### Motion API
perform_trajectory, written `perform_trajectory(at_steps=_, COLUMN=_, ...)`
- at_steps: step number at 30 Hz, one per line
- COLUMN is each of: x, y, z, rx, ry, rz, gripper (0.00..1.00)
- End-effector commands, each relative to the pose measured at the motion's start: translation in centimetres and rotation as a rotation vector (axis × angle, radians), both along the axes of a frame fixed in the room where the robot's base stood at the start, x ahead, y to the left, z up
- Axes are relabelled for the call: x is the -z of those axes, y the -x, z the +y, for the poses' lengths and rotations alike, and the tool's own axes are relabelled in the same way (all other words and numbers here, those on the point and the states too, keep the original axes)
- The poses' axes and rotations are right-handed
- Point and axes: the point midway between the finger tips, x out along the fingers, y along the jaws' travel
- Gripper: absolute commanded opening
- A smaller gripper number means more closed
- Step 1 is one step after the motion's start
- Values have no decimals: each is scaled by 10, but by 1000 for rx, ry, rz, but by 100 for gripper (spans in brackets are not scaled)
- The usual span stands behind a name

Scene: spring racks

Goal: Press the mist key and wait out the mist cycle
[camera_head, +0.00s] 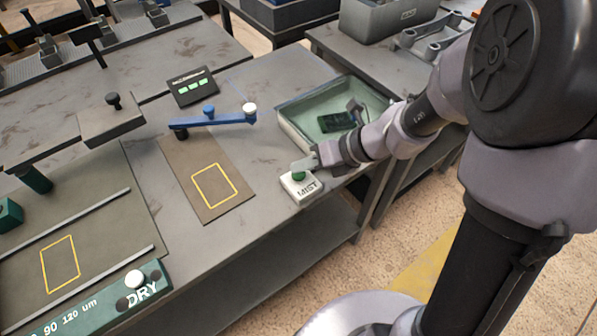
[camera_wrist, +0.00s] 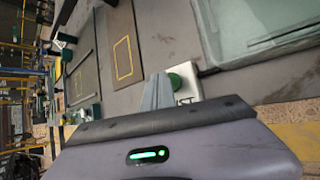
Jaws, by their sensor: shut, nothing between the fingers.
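The mist key is a green button (camera_head: 298,175) on a small white box (camera_head: 302,190) marked MIST, at the front edge of the grey table. My gripper (camera_head: 305,165) is shut and empty, with its fingertips right at the green button. In the wrist view the grey fingers (camera_wrist: 158,92) lie beside the green button (camera_wrist: 176,82), and the white box (camera_wrist: 187,86) shows partly behind them. I cannot tell whether the fingertips touch the button or whether it is pressed down. A small dark panel (camera_head: 193,87) with several lit green marks stands at the table's back.
A glass-walled tray (camera_head: 290,128) with a dark item inside stands right behind my gripper. A blue arm (camera_head: 215,120) with a white knob and a dark mat (camera_head: 180,165) with a yellow outline lie to the left. A green DRY panel (camera_head: 110,305) is at front left.

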Motion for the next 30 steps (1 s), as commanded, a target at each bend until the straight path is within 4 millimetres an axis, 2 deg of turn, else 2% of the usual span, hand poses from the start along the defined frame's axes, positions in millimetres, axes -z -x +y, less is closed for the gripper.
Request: perform_trajectory(at_steps=30, x=12, y=0, z=0, rx=0, ry=0, rz=0, gripper=0)
